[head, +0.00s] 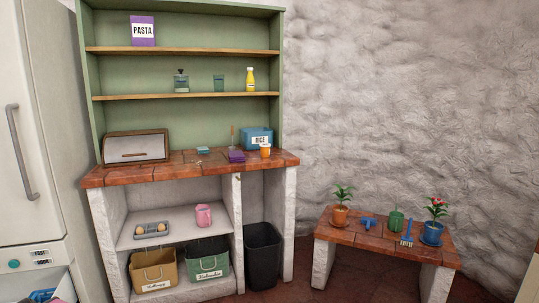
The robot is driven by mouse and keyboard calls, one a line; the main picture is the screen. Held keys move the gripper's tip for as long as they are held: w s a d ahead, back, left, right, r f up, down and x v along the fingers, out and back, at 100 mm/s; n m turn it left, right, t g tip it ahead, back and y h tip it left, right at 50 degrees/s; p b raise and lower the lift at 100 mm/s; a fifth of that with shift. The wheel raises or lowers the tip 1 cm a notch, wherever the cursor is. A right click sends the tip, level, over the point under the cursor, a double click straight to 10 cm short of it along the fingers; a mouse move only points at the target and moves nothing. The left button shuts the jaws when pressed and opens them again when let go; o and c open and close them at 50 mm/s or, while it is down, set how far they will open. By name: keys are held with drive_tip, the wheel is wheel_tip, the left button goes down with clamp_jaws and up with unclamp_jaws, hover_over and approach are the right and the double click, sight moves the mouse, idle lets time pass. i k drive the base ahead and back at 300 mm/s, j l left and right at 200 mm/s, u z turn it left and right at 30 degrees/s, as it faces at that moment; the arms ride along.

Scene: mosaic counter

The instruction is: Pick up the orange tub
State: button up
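A small orange tub (265,153) with a pale top stands upright on the tiled counter (190,172), towards its right end. It is in front of a blue box labelled RICE (257,138). A purple item (236,156) lies to its left, apart from it. My gripper is not in the head view.
A bread box (136,147) and a small green item (203,150) are on the counter. Green shelves (180,72) rise behind it. A black bin (263,255) stands below. A low bench (375,239) holds potted plants and tools. A fridge (35,130) is left.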

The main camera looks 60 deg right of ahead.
sight(264, 147)
drive_tip(key=z, duration=2.45)
